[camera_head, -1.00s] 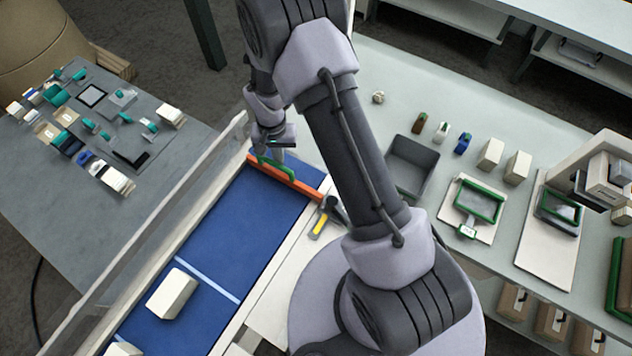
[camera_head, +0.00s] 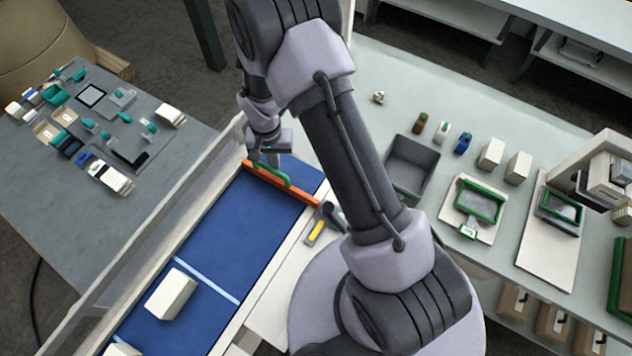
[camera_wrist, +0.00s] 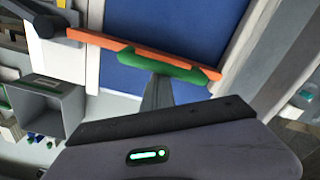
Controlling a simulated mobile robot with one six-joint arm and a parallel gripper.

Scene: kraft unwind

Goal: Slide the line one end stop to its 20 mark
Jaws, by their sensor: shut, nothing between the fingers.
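The line one end stop is an orange bar (camera_head: 298,193) lying across the blue belt (camera_head: 215,235) near its far end, with a green handle (camera_head: 272,176) on top. A dark clamp knob (camera_head: 331,214) and a yellow piece (camera_head: 316,231) sit at its right end, by the rail. My gripper (camera_head: 267,160) is shut and empty, pointing down at the handle's far side. In the wrist view the fingers (camera_wrist: 157,95) reach the green handle (camera_wrist: 160,65) and appear to touch it. No scale numbers are readable.
A white box (camera_head: 171,294) sits on the belt below a pale line, with another at the bottom edge. A clear guard wall (camera_head: 165,215) runs along the belt's left side. A grey bin (camera_head: 411,165) stands on the right bench. The belt between stop and box is clear.

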